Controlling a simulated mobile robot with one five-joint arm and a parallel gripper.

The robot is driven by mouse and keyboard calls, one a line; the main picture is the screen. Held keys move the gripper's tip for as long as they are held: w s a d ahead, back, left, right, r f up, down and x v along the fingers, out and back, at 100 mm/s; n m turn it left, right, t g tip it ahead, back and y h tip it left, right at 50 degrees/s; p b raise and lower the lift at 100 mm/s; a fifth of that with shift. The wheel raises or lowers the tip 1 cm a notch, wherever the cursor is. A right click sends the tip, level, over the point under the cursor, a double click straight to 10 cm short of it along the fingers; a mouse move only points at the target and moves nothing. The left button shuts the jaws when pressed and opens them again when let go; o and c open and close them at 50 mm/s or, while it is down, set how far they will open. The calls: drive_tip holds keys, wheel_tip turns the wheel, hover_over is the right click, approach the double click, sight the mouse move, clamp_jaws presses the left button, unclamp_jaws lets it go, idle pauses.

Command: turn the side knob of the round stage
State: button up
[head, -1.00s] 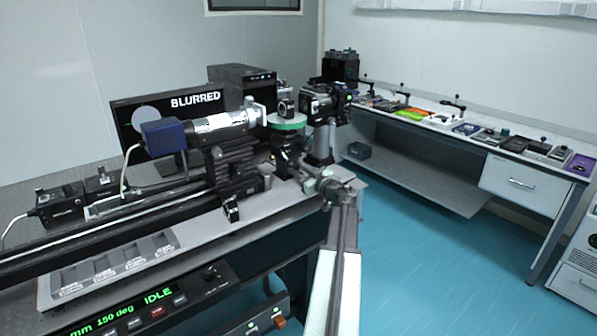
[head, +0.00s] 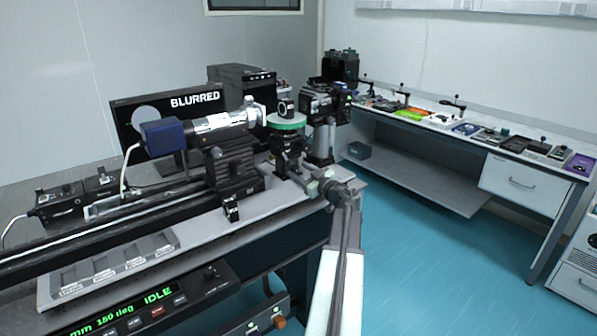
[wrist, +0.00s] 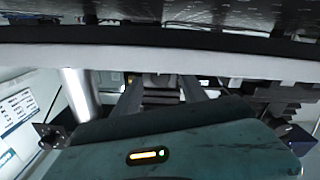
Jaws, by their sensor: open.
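The round stage (head: 287,122) shows in the head view as a green-rimmed disc on a dark mount, at the right end of the optical rail. Its side knob cannot be made out clearly. My gripper (head: 303,179) is low and to the right of the stage, just over the near edge of the light plate, and reaches in toward the stage's mount. In the wrist view my gripper (wrist: 163,85) has its two fingers apart. A dark and grey part of the setup shows between and beyond them; I cannot tell whether they touch it.
A camera tube (head: 218,122) with a blue end block lies left of the stage. A monitor (head: 150,112) behind reads BLURRED. Open blue floor (head: 420,250) lies to the right.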

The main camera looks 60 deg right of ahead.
drive_tip(key=v, duration=0.6)
drive_tip(key=shift+s, duration=0.25)
drive_tip(key=shift+s+a+m, duration=0.15)
drive_tip(key=shift+s+m, duration=0.2)
drive_tip(key=shift+m, duration=0.05)
drive_tip(key=x, duration=0.8)
clamp_jaws()
drive_tip(key=shift+n, duration=0.4)
